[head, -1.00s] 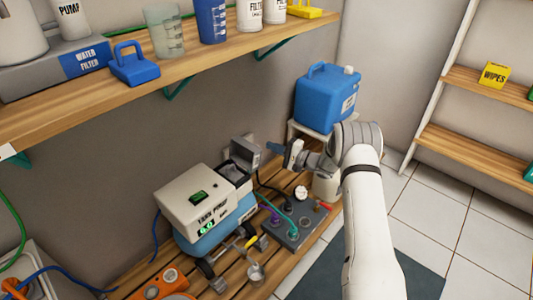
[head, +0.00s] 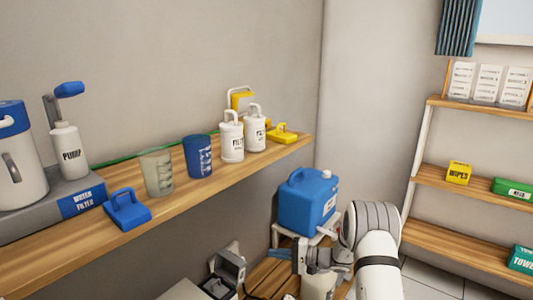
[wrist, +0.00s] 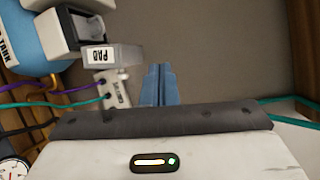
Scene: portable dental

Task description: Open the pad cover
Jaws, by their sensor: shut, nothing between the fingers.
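The pad cover (wrist: 110,57) is a grey flap with a "PAD" label in the wrist view. It stands out from the edge of a grey box (wrist: 62,28), whose light inside shows, so the cover looks swung open. In the head view the box (head: 229,272) is low, partly cut off by the frame. My gripper (wrist: 158,70) has blue fingers, shut together and empty, to the right of the cover and apart from it. In the head view my gripper (head: 298,256) is right of the box, below the blue jug.
The blue jug (head: 307,203) stands on a small stand close behind my arm. A long wall shelf (head: 225,183) with bottles and cups runs above the box. In the wrist view a white block (wrist: 116,88) with cables and a gauge (wrist: 14,171) lie to the left.

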